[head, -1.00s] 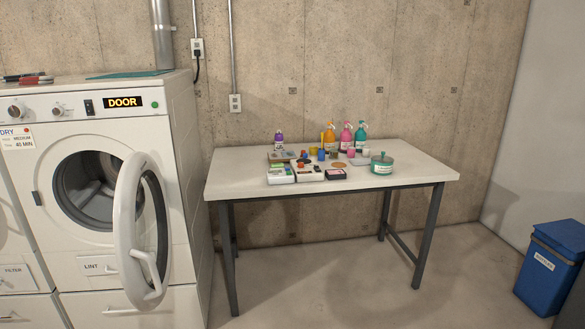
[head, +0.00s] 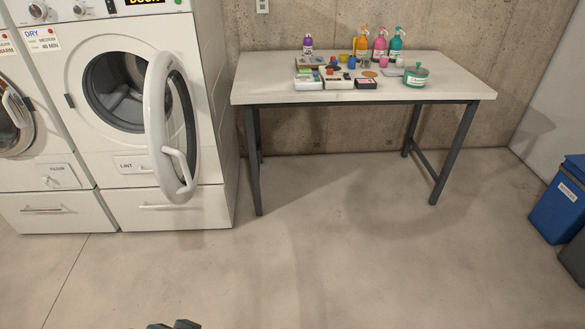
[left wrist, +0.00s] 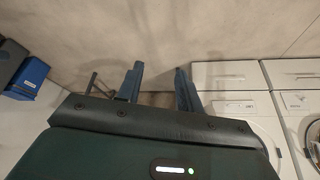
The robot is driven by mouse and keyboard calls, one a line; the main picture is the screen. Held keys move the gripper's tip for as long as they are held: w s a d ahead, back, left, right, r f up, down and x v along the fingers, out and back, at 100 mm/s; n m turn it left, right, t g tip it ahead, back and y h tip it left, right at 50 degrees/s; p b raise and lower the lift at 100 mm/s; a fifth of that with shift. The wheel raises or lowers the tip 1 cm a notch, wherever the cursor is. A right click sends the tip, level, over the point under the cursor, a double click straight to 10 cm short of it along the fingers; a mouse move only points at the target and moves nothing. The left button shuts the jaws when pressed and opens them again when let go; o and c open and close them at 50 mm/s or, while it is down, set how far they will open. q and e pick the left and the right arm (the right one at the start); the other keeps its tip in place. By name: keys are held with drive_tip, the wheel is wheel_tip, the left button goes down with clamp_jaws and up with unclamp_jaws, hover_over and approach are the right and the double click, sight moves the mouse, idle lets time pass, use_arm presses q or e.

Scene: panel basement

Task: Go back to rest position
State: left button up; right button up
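My left gripper (left wrist: 158,84) shows in the left wrist view with its two fingers apart and nothing between them. Only the tip of a dark gripper shows at the bottom edge of the head view, left of centre, over bare floor. My right gripper cannot be made out in either view. The dryer (head: 140,110) stands at the left with its round door (head: 172,128) swung open. The drum opening looks dark, and I cannot see anything in it.
A white table (head: 270,88) holds spray bottles (head: 379,46), a green pot (head: 415,77) and several small items. A blue bin (head: 560,208) stands at the right. Another machine (head: 35,150) is at the far left. The floor (head: 330,250) in front is clear.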

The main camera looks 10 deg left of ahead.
use_arm(q)
drive_tip(key=w+d+f+t+h, duration=0.2)
drive_tip(key=w+d+f+t, duration=0.2)
drive_tip(key=d+f+t, duration=0.1)
drive_tip(key=shift+d+f+m+t+h, duration=0.15)
drive_tip(key=shift+f+m+t+h, duration=0.15)
drive_tip(key=shift+m+t, duration=0.1)
drive_tip(key=shift+r, duration=0.1)
idle(1.3)
